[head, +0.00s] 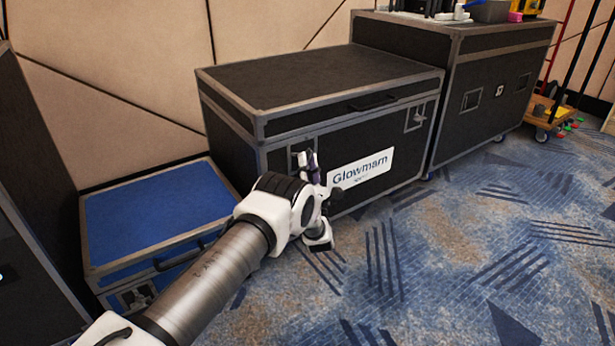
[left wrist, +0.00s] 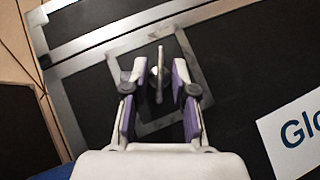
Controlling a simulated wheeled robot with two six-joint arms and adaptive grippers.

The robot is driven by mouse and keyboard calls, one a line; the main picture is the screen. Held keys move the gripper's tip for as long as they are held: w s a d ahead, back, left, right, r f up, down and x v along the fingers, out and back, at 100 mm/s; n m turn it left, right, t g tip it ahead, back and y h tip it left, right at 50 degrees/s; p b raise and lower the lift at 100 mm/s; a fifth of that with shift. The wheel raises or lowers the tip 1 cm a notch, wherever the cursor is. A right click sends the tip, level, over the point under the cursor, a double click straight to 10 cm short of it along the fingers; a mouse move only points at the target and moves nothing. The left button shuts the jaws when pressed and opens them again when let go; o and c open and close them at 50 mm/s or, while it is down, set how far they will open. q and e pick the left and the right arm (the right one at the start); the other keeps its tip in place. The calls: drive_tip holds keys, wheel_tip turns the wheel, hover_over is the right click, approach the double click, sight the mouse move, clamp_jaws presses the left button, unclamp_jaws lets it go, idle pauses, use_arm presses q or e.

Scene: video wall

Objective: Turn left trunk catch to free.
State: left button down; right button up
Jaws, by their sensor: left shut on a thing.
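The black trunk (head: 320,80) with grey metal edges and a white "Glowmarn" label stands closed against the wall. Its left trunk catch shows in the left wrist view as a thin upright metal key (left wrist: 159,75) in a square grey frame (left wrist: 197,48). My left gripper (head: 312,168) is at the trunk's front, left of the label. In the head view the gripper mostly hides this catch. My right gripper is not in view.
A right catch (head: 416,116) and a handle (head: 373,102) are on the trunk's front. A blue case (head: 155,212) lies to the left, and a larger black case (head: 490,95) stands to the right. The patterned carpet (head: 450,260) in front is clear.

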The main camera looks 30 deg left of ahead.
use_arm(q)
drive_tip(key=n+g+y+b, duration=0.1)
drive_tip(key=n+y, duration=0.1)
drive_tip(key=n+g+y+b, duration=0.1)
drive_tip(key=n+g, duration=0.1)
drive_tip(key=n, duration=0.1)
drive_tip(key=shift+f+n+y+b, duration=0.3)
drive_tip(key=shift+f+y+b, duration=0.1)
drive_tip(key=shift+w+r+n+g+y+b, duration=0.15)
drive_tip(key=shift+n+g+y+b, duration=0.45)
drive_tip(key=shift+n+g, duration=0.75)
drive_tip(key=shift+s+r+n+g+y+b, duration=0.1)
drive_tip(key=shift+n+g+y+b, duration=0.2)
drive_tip(key=shift+n+g+y, duration=0.8)
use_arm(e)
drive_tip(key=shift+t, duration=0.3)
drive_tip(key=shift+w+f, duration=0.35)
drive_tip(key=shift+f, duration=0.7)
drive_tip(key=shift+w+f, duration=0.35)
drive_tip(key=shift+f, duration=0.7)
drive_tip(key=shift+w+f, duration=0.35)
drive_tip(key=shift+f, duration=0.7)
use_arm(q)
drive_tip(key=shift+w+n+g, duration=0.1)
drive_tip(key=shift+n+g, duration=0.35)
drive_tip(key=shift+n, duration=0.1)
drive_tip(key=shift+t+h, duration=0.3)
drive_tip(key=c, duration=1.3)
unclamp_jaws()
drive_tip(key=v, duration=1.2)
